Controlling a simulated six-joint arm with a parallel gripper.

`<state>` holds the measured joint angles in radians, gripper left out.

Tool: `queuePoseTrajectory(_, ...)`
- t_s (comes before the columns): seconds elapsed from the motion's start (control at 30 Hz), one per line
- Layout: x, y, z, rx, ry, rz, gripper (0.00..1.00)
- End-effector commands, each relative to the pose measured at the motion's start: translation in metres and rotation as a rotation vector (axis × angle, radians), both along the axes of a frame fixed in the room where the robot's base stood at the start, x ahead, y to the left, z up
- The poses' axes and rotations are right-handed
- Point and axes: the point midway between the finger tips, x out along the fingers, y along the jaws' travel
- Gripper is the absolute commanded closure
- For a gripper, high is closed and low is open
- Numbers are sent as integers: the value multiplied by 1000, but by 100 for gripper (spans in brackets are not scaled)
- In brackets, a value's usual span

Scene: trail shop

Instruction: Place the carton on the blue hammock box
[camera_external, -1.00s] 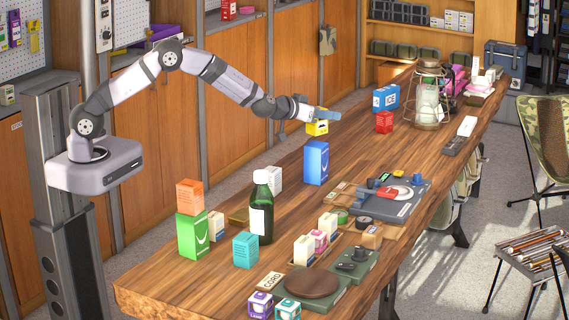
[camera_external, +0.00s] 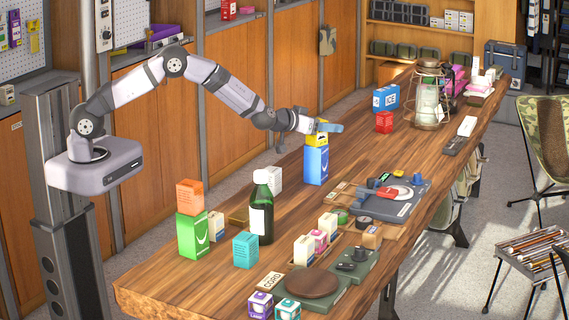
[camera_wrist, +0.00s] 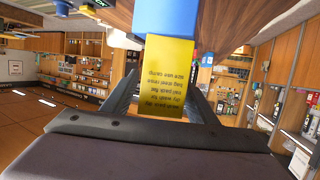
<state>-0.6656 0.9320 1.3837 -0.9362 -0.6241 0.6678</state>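I cannot tell whether the box bears the carton's full weight.
A white carton (camera_external: 274,179) and a dark green bottle (camera_external: 262,205) stand left of the blue box. An orange box (camera_external: 190,194) sits on a green box (camera_external: 192,235). A red box (camera_external: 384,122) and a lantern (camera_external: 428,100) stand farther back.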

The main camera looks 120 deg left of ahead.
Motion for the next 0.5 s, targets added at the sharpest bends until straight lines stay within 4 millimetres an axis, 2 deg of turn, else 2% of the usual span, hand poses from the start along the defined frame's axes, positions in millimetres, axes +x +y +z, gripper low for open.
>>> queuePoseTrajectory(0.23, 0, 0, 5, 1, -1, 0, 47)
queuePoseTrajectory(0.5, -7, -21, 10, 0, -1, -2, 47)
